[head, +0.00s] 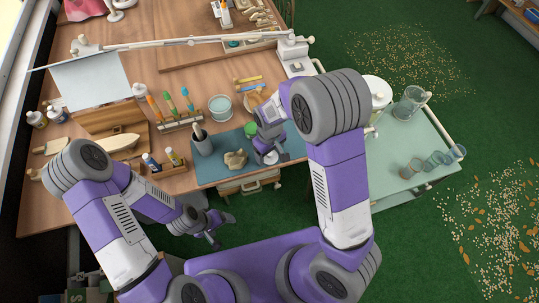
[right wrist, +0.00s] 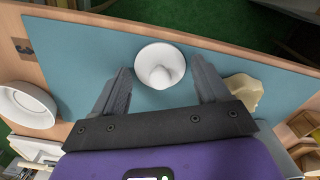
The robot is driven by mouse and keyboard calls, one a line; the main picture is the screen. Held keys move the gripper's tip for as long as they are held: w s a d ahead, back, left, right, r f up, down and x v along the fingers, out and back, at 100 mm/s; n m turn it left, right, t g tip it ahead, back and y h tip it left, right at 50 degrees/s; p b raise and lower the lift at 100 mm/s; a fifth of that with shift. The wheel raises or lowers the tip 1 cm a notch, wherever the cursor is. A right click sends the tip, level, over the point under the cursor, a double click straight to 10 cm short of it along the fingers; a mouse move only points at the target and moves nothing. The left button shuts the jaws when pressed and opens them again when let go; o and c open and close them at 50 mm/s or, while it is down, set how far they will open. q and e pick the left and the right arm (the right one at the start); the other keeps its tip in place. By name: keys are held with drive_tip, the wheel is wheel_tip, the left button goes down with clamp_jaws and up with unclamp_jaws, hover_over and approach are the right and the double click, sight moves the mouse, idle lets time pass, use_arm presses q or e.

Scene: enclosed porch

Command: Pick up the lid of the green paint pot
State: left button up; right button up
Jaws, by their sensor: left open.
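A white round lid-like piece with a central knob (right wrist: 160,68) is over the blue mat in the right wrist view; I cannot tell whether it rests on a pot. It shows partly in the head view (head: 271,158), under my right gripper. My right gripper (right wrist: 161,64) is open, with one finger on either side of this piece and a gap at each. A small green round thing (head: 251,129), possibly the green paint pot, is on the mat behind it in the head view. My left gripper (head: 220,232) is open and empty, low in front of the table.
A tan lump (head: 235,158) and a grey cup with tools (head: 201,143) are left of my right gripper on the blue mat (head: 211,173). A white bowl (right wrist: 28,106) is left in the right wrist view. A green-topped cart (head: 390,180) stands at right.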

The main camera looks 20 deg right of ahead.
drive_tip(key=c, duration=0.7)
drive_tip(key=shift+c, duration=0.2)
